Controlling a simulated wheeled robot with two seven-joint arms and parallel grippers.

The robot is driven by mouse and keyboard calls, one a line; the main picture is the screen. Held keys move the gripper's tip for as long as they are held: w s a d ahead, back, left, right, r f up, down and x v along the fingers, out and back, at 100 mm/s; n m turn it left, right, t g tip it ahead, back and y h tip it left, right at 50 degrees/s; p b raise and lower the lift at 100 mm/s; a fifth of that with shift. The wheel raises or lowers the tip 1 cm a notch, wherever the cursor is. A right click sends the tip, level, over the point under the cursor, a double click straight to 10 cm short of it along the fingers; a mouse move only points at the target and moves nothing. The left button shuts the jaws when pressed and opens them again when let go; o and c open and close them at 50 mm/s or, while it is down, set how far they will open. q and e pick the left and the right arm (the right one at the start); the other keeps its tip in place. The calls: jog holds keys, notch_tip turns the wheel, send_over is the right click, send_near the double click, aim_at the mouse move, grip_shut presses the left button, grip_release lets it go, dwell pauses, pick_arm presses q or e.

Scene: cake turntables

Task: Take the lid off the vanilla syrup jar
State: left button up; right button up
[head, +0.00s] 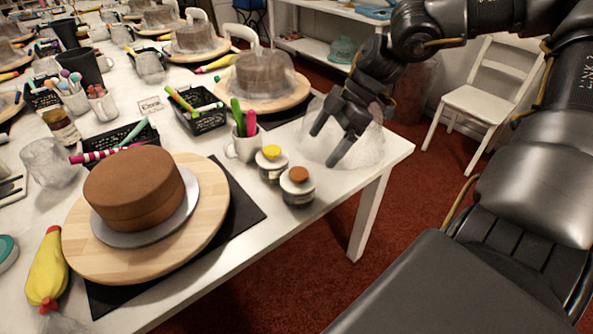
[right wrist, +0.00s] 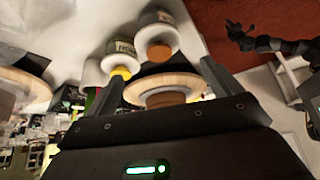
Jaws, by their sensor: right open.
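In the right wrist view the yellow lid (right wrist: 121,73) and the brown lid (right wrist: 159,52) show beyond the fingers. My right gripper (head: 325,145) is open and empty, fingers pointing down-left, right of and apart from the jars. A dark jointed arm (right wrist: 270,44) in the right wrist view looks like my left one; its jaws are unclear.
A mug of markers (head: 244,147) stands just behind the jars. A crumpled clear plastic piece (head: 362,146) lies behind my right gripper. A brown cake (head: 134,187) on a wooden turntable (head: 213,225) is to the left. A white chair (head: 480,103) stands beyond the table.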

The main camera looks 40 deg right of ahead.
aim_at(299, 173)
jog(key=x, duration=0.4)
jog(key=shift+w+a+f, duration=0.1)
jog(key=shift+w+a, duration=0.2)
jog(key=shift+w, duration=0.05)
jog(key=shift+w+a+f, duration=0.1)
jog(key=shift+a+f, duration=0.05)
jog(key=shift+f, duration=0.25)
jog(key=x, duration=0.4)
jog(key=shift+a+b, duration=0.25)
jog(key=shift+b, duration=0.1)
jog(key=shift+w+a+f, duration=0.15)
jog(key=shift+f, duration=0.25)
pick_arm(q)
jog(key=shift+w+d+r, duration=0.1)
jog(key=shift+w+r, duration=0.05)
jog(key=shift+r, duration=0.4)
jog(key=shift+w+d+r, duration=0.1)
jog(key=shift+r, duration=0.45)
pick_arm(e)
jog(key=shift+a, duration=0.1)
jog(key=c, duration=0.7)
